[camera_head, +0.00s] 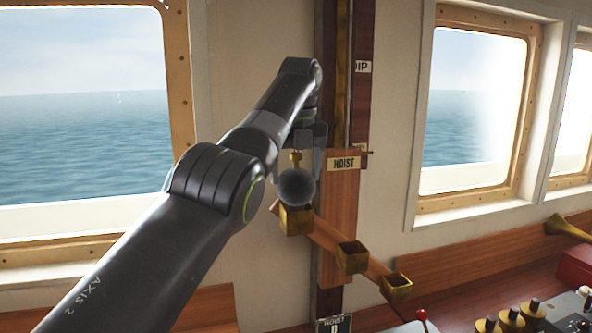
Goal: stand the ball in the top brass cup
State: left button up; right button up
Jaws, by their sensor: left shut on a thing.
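The dark grey ball (297,187) has a small brass stem or knob (296,158) on top. My left gripper (298,160) reaches in from above and is shut on the ball, apparently at its upper part; the exact grip is hard to make out. The ball is right over the top brass cup (295,222), the highest of the square cups on a slanting wooden rail. I cannot tell whether the ball touches the cup's rim. My right gripper is not in view.
Two lower brass cups (352,257) (396,288) follow the rail down to the right. A wooden post with a HOIST plate (344,163) stands behind. A console with brass knobs (509,318) and a red-tipped lever (421,315) is at lower right.

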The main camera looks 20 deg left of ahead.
pick_arm(q)
jog(key=o, duration=1.4)
jog(key=shift+o, duration=0.2)
notch_tip(320, 180, up, 17)
jog(key=s+d+p, duration=0.1)
jog(key=s+p, duration=0.1)
jog(key=p, duration=1)
jog(key=shift+s+d+r+p, duration=0.15)
jog(key=shift+d+p, duration=0.1)
jog(key=shift+p, duration=0.1)
